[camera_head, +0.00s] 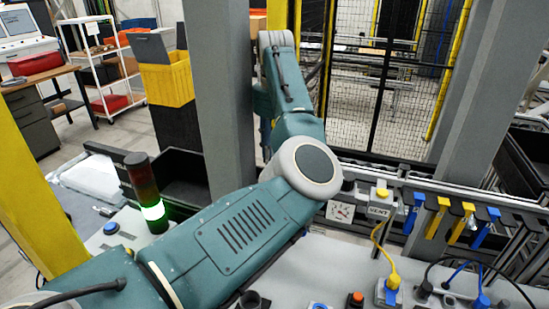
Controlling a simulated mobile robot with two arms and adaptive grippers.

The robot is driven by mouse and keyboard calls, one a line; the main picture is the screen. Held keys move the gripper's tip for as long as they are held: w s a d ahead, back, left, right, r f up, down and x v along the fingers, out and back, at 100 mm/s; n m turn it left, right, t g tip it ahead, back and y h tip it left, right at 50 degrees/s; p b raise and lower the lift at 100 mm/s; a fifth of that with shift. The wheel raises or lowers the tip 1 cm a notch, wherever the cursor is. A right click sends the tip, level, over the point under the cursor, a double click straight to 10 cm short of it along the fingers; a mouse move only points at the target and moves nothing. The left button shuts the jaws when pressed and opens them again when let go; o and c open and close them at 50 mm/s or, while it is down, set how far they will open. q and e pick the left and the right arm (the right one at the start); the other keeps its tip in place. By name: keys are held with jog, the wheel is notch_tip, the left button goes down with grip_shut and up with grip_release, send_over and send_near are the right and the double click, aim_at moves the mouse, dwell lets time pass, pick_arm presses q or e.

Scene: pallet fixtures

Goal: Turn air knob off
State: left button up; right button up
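A grey box with a small yellow knob (382,193) on top stands right of centre, beside a white pressure gauge (340,211). A label on its front seems to read "VENT". I cannot tell for sure that this is the air knob, nor which way it is turned. A yellow cable (378,240) hangs below the box. My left arm crosses the view from the lower left, bends near the centre and rises toward the grey pillar. Its gripper does not show. My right arm and gripper are out of view.
The grey pillar (221,100) and another post (482,90) flank a mesh fence. A signal tower (147,190) glows green at left. Blue and yellow brackets (437,217) line the rail. Buttons, including a red-orange one (356,298), and cables crowd the front panel.

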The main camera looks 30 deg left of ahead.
pick_arm(q)
jog(key=shift+s+f, duration=0.1)
jog(key=shift+f, duration=0.75)
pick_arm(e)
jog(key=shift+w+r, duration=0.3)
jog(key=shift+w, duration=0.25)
pick_arm(q)
jog(key=c, duration=1.2)
jog(key=shift+o, duration=0.2)
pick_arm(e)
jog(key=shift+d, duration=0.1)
